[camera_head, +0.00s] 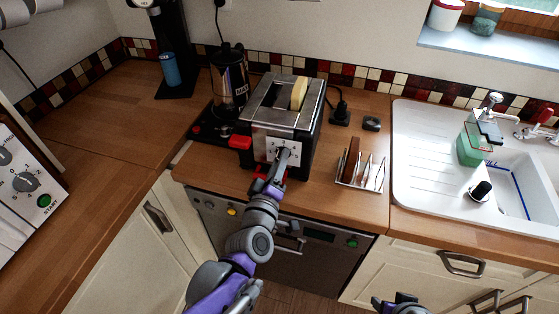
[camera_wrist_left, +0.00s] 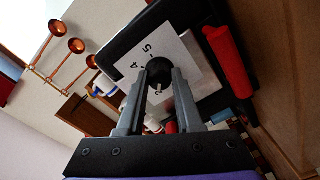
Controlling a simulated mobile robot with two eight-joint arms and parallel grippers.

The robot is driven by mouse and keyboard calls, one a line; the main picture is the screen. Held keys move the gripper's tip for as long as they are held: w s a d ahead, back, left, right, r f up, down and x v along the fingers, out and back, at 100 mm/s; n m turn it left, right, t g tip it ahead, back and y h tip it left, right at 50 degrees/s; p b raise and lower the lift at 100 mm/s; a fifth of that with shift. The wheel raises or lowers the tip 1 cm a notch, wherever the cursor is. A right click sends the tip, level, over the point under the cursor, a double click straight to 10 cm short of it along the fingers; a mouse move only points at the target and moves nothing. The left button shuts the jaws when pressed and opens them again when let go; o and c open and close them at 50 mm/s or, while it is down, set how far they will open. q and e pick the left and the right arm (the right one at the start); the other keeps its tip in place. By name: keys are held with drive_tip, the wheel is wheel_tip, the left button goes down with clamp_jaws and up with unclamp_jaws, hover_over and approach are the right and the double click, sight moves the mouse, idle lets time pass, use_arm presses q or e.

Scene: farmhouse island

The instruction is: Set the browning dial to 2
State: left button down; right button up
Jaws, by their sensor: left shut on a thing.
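The toaster (camera_head: 265,113) stands on the wooden counter, with a bread slice (camera_head: 299,92) sticking up from one slot. Its front carries a white dial plate (camera_head: 270,150), also in the left wrist view (camera_wrist_left: 188,65), where 5, 4 and 2 show. My left gripper (camera_head: 282,156) reaches the toaster's front. In the left wrist view its fingers (camera_wrist_left: 155,82) are shut on the dark browning dial (camera_wrist_left: 155,67). The dial's pointer is hidden, so I cannot tell its setting. My right gripper (camera_head: 401,304) shows only partly at the bottom edge, its jaws unclear.
A red lever (camera_head: 240,142) sticks out beside the dial plate. A sink (camera_head: 430,150) is at the right. The counter's left part is clear.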

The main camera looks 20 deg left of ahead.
use_arm(q)
drive_tip(key=shift+n, duration=0.3)
drive_tip(key=c, duration=0.6)
unclamp_jaws()
drive_tip(key=s+p, duration=0.1)
drive_tip(key=s, duration=1)
drive_tip(key=shift+w+d, duration=0.1)
